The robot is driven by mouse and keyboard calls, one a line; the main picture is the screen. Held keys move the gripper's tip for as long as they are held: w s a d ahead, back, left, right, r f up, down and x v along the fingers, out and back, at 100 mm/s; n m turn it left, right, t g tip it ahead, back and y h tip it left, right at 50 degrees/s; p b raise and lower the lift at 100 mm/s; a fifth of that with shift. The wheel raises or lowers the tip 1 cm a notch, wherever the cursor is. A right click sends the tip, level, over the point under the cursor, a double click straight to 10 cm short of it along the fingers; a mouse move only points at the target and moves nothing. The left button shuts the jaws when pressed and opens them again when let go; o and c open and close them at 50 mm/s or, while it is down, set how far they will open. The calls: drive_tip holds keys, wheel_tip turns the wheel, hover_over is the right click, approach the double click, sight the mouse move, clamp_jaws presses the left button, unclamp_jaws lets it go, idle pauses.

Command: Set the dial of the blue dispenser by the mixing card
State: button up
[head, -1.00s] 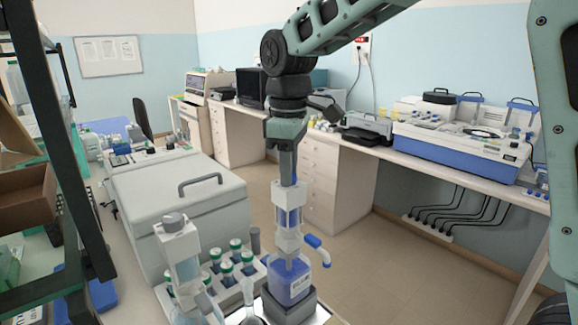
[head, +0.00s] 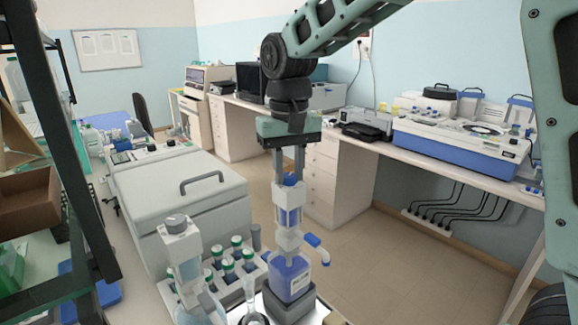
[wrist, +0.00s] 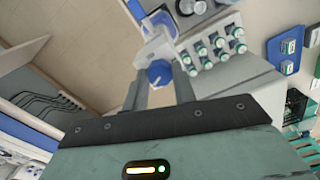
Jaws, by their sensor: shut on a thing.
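The blue dispenser (head: 289,275) stands upright on a grey base at the front of the bench in the head view. It has a blue bottle, a white and clear pump column, and a blue-tipped spout to the right. Its blue dial (head: 290,181) is at the top, also seen in the wrist view (wrist: 158,72). My gripper (head: 289,174) points straight down over it, with its two fingers shut on the dial, one on each side. The dial's scale cannot be read. I cannot pick out the mixing card.
A second dispenser with a grey top (head: 178,240) stands left of the blue one. A rack of green-capped bottles (head: 229,268) is behind, between them. A large grey lidded box (head: 175,205) fills the bench farther back. Open floor lies to the right.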

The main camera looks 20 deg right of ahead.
sight(289, 175)
drive_tip(key=m, duration=0.5)
drive_tip(key=shift+p, duration=0.3)
idle(0.4)
drive_tip(key=o, duration=1)
wheel_tip(289, 175, up, 17)
drive_tip(key=b, duration=0.2)
drive_tip(key=shift+r, duration=0.2)
